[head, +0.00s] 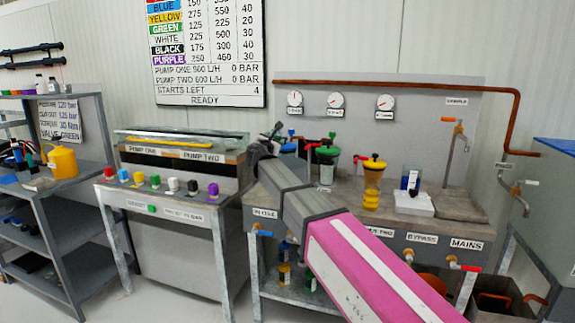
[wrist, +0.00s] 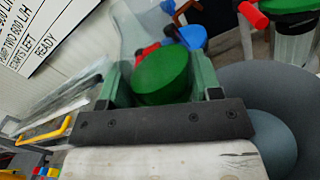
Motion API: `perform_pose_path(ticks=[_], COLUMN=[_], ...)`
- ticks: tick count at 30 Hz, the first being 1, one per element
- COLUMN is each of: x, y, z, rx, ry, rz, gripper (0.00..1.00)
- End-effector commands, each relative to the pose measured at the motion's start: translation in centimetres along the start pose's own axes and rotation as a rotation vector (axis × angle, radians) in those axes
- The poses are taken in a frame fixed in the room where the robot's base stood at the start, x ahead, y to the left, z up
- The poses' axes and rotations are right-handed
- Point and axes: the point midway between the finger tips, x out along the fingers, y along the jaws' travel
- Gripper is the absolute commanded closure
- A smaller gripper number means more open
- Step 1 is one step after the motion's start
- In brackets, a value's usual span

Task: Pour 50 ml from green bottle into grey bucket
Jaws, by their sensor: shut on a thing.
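My gripper (wrist: 162,78) is shut on a green round-ended thing in the wrist view, which I take to be the green bottle (wrist: 163,72). Only its green end shows clearly between the fingers; I cannot tell its tilt or its liquid level. In the head view my gripper (head: 258,152) is above the left end of the pump bench, and the bottle is not clear there. A large dark grey round thing (wrist: 232,82), with a paler disc in it, is right of the fingers in the wrist view. It looks like the grey bucket, partly hidden by my gripper.
The bench (head: 405,228) holds a green-topped pump (head: 327,162), a yellow vessel (head: 372,185) and a white scale-like box (head: 413,203). A pump console (head: 165,205) with coloured buttons stands left. A yellow jug (head: 63,162) is on the left shelf. A copper pipe (head: 400,84) runs along the back.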

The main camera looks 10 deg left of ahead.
Motion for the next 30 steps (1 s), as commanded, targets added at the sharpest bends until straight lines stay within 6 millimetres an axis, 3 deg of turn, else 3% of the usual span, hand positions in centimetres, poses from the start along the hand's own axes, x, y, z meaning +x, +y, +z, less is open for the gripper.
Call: perform_pose_path(ticks=[7,18,30], x=[-0.2,-0.2,-0.2], y=[-0.9,-1.3,-1.4], z=[-0.5,0.3,0.2], rx=[0.121,0.303,0.333], ry=[-0.019,-0.047,-0.053], rz=[-0.001,-0.001,0.000], gripper=[0.71,0.71,0.71])
